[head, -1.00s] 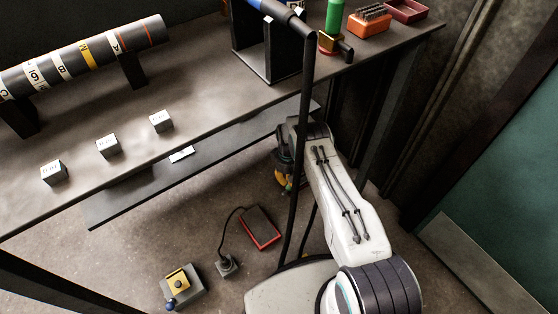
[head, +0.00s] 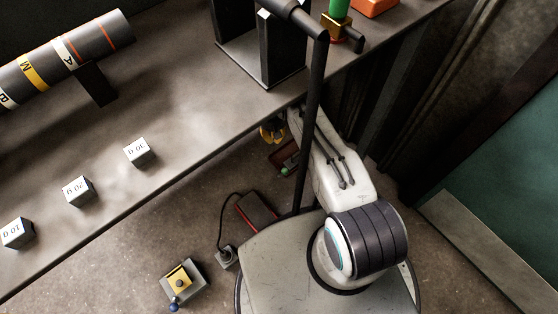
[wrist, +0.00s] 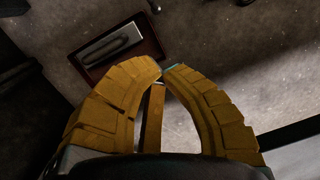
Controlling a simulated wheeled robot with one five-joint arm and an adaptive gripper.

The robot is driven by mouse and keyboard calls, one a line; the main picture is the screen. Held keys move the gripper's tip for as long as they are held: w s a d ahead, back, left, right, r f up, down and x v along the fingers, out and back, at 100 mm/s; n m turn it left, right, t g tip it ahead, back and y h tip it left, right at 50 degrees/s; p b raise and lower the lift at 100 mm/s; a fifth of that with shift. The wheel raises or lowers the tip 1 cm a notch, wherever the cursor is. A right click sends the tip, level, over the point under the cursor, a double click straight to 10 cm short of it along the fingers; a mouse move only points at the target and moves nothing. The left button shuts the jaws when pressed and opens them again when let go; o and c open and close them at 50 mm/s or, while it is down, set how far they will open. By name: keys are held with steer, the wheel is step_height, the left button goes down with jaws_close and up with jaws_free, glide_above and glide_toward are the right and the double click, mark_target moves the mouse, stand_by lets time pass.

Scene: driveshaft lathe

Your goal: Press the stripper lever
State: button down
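A long black bar (head: 314,120) runs from the overhead tube at the bench's right end down towards the floor; it is the most lever-like part in view, but I cannot tell if it is the stripper lever. My gripper (head: 272,132) is below the bench edge, left of this bar and apart from it in the head view, partly hidden by the bench. In the wrist view its yellow fingers (wrist: 163,72) converge, tips meeting or nearly so, with no object clearly held. A narrow yellowish strip shows between the fingers; I cannot tell what it is.
The bench (head: 190,125) carries white labelled cubes (head: 78,191) and a banded shaft (head: 70,60). A red-edged pedal (head: 256,209) and a yellow-topped control box (head: 180,281) lie on the floor. The wrist view shows a dark red tray (wrist: 152,38) below the fingers.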

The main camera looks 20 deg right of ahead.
steer(key=s+f+b, duration=0.5)
steer(key=f+b, duration=0.1)
steer(key=f, duration=0.4)
steer(key=shift+d+f, duration=0.2)
steer(key=shift+d, duration=0.15)
stand_by(0.7)
